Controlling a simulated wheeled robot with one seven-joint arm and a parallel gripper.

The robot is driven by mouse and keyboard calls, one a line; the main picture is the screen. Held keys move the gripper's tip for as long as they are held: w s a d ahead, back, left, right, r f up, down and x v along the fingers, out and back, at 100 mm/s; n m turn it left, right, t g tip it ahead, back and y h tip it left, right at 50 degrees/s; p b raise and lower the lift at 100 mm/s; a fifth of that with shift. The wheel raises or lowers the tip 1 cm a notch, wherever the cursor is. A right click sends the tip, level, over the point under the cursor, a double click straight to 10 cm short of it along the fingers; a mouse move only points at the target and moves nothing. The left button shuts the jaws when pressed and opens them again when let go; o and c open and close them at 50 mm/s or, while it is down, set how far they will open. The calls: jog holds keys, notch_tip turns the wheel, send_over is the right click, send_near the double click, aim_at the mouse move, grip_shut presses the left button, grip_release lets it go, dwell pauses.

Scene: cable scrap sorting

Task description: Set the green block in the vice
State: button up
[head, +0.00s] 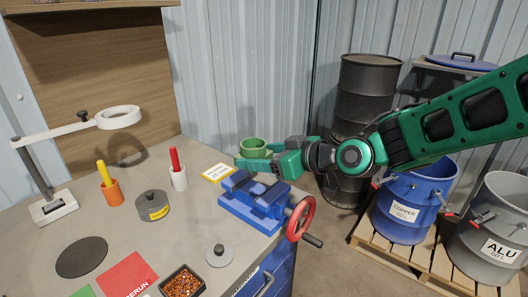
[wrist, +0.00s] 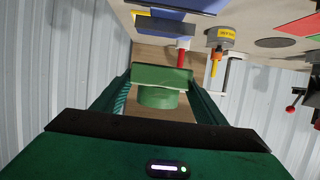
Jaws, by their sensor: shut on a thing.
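The green block (wrist: 162,76) is between my gripper's two fingers in the wrist view, with a round green part on its near side. In the head view the round, cup-like top of the green block (head: 253,146) shows above my gripper (head: 256,160), which is shut on it. The blue vice (head: 242,211) stands at the table's right edge, with a red handwheel (head: 301,218) on its right side. The block is held above and behind the vice, apart from it. The fingers hide part of the block in the head view.
A yellow-edged card (head: 217,173) lies left of the vice. A white holder (head: 179,179) with a red marker, an orange holder (head: 112,192) and a grey weight (head: 152,205) stand further left. A small round weight (head: 219,256) and a tray of copper bits (head: 181,282) are in front.

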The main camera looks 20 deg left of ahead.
aim_at(261, 192)
jog(key=shift+f, duration=4.25)
jog(key=shift+d, duration=0.1)
jog(key=o, duration=1.6)
jog(key=shift+f, duration=0.1)
